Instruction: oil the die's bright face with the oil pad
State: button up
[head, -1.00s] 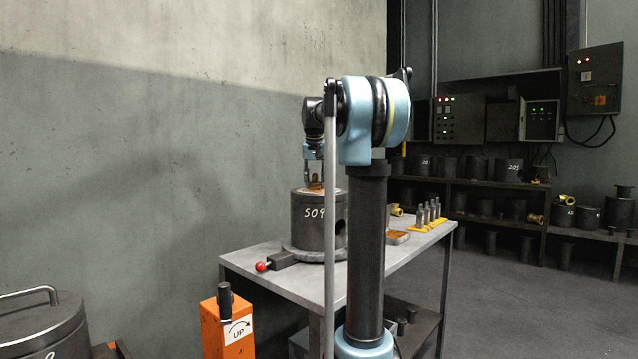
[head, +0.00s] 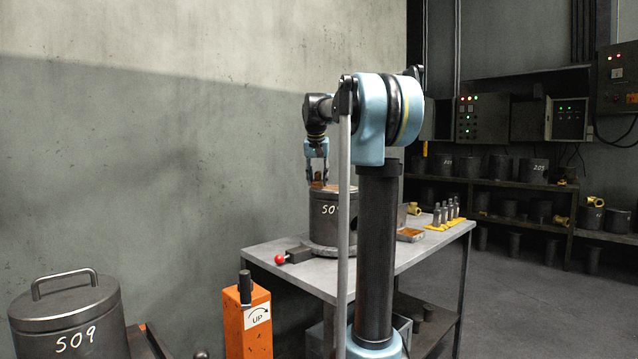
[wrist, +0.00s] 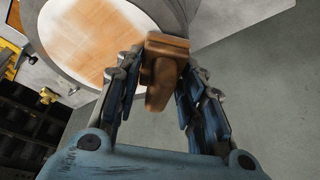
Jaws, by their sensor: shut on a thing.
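The die (head: 324,221) is a dark upright cylinder marked 509, on a round base on the grey table. My arm partly hides it in the head view. Its round top face (wrist: 52,62) shows pale and bright at the upper left of the wrist view, with a wide orange-brown film (wrist: 95,38) inside a pale rim. My gripper (head: 317,182) points down over the left part of the die's top. It is shut on the brown oil pad (wrist: 163,62). The pad overlaps the face's edge in the wrist view; I cannot tell whether it touches.
The table (head: 385,262) also holds a tray with orange-brown contents (head: 410,235), several metal pegs on a yellow base (head: 446,214) and a red-knobbed lever (head: 282,258). An orange post marked UP (head: 248,320) and a handled cylinder marked 509 (head: 66,318) stand in front.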

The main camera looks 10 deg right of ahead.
jog(key=r, duration=0.4)
jog(key=shift+d, duration=0.25)
jog(key=shift+r, duration=1.7)
